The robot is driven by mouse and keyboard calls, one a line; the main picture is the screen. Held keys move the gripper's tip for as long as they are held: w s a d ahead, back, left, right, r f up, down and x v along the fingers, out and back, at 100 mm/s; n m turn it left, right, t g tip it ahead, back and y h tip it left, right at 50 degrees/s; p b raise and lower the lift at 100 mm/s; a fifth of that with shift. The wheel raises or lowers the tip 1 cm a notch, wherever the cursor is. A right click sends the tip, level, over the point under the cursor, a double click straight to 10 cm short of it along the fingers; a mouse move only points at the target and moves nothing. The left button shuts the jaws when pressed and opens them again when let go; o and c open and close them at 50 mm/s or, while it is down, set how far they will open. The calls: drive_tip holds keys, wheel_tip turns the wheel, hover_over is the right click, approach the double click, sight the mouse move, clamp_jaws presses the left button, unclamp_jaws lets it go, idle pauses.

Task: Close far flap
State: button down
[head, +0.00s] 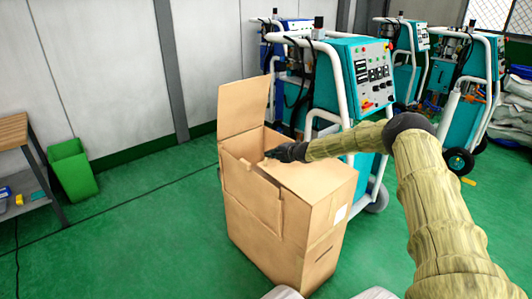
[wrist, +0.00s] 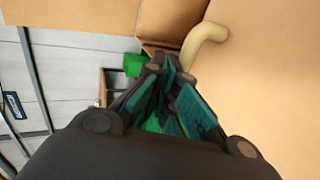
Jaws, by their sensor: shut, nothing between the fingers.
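The tall cardboard box (head: 265,225) stands on the green floor. Its far flap (head: 243,105) stands up nearly vertical at the back left of the opening. Another flap (head: 318,180) lies over the right part of the top, and the near-left side has a flap hanging down outside (head: 250,195). My gripper (head: 270,154) is at the opening, in front of and below the upright flap, apparently apart from it. In the wrist view my gripper (wrist: 163,68) is shut and empty, with cardboard (wrist: 270,95) close on the right and more cardboard (wrist: 85,14) across the top.
A pale curved piece (wrist: 205,42) lies near the fingertips; I cannot tell what it is. A teal machine (head: 355,75) with white rails stands close behind the box. A green bin (head: 72,170) and a shelf table (head: 22,150) stand left. Floor left of the box is clear.

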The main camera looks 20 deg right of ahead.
drive_tip(key=shift+w+a+f+b, duration=0.1)
drive_tip(key=shift+w+f+b, duration=0.15)
drive_tip(key=shift+f, duration=0.35)
drive_tip(key=shift+w+a+f+b, duration=0.1)
drive_tip(key=shift+f+b, duration=0.25)
drive_tip(key=shift+f, duration=0.25)
drive_tip(key=shift+r, duration=0.1)
drive_tip(key=r+p, duration=0.1)
drive_tip(key=r, duration=0.2)
drive_tip(key=r+p, duration=0.1)
drive_tip(key=shift+s+d+r+p, duration=0.15)
drive_tip(key=shift+s+r+p, duration=0.1)
drive_tip(key=shift+s+p, duration=0.15)
drive_tip(key=shift+r+b, duration=0.35)
drive_tip(key=shift+b, duration=0.05)
wheel_tip(320, 180, up, 8)
drive_tip(key=s, duration=0.1)
drive_tip(key=shift+s+d+r+b, duration=0.2)
drive_tip(key=shift+s+d+b, duration=0.05)
drive_tip(key=shift+s+b, duration=0.15)
